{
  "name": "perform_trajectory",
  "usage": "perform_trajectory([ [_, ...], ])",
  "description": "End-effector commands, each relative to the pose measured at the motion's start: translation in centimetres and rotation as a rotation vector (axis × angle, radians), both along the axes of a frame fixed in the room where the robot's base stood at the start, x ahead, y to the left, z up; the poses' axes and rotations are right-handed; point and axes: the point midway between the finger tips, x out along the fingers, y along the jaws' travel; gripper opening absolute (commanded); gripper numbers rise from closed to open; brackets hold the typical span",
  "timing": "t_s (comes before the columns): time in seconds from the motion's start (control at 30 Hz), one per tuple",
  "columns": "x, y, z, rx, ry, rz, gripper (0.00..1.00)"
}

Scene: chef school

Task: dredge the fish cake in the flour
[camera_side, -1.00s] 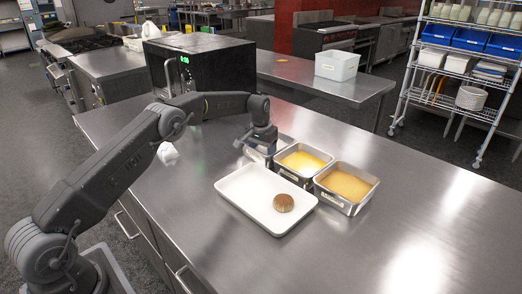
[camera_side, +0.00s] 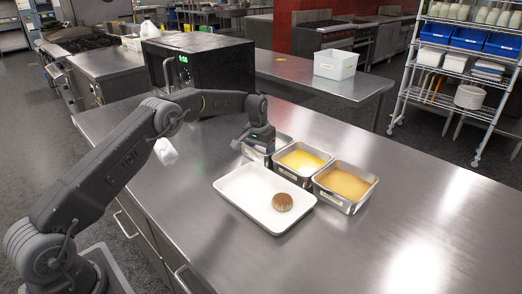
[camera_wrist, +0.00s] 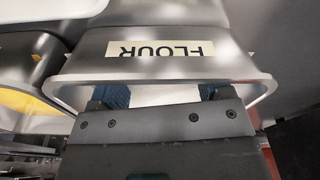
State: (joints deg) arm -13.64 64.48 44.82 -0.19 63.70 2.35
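A round brown fish cake (camera_side: 282,202) lies on the right part of a white tray (camera_side: 240,190). The steel flour container (camera_side: 258,152) stands at the left of a row of several containers. Its FLOUR label shows upside down in the wrist view (camera_wrist: 160,48). My gripper (camera_side: 259,145) is low over the flour container. In the wrist view its two blue fingers (camera_wrist: 164,94) are apart and reach down inside the rim, with pale white between them. The palm hides the fingertips, so I cannot tell whether anything is between them.
A container of yellow liquid (camera_side: 301,162) and one of tan crumbs (camera_side: 344,184) stand to the right of the flour. A black microwave (camera_side: 205,62) is behind my arm. A white crumpled item (camera_side: 166,151) shows beside my arm. The steel counter (camera_side: 420,200) is clear at right.

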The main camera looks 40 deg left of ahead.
Motion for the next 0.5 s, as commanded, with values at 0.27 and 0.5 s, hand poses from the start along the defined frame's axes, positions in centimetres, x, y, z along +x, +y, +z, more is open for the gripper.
perform_trajectory([
  [0.27, 0.01, 0.0, -0.01, 0.0, 0.0, 0.0, 0.94],
  [0.5, 0.0, -0.01, 0.28, 0.0, -0.001, 0.0, 0.94],
])
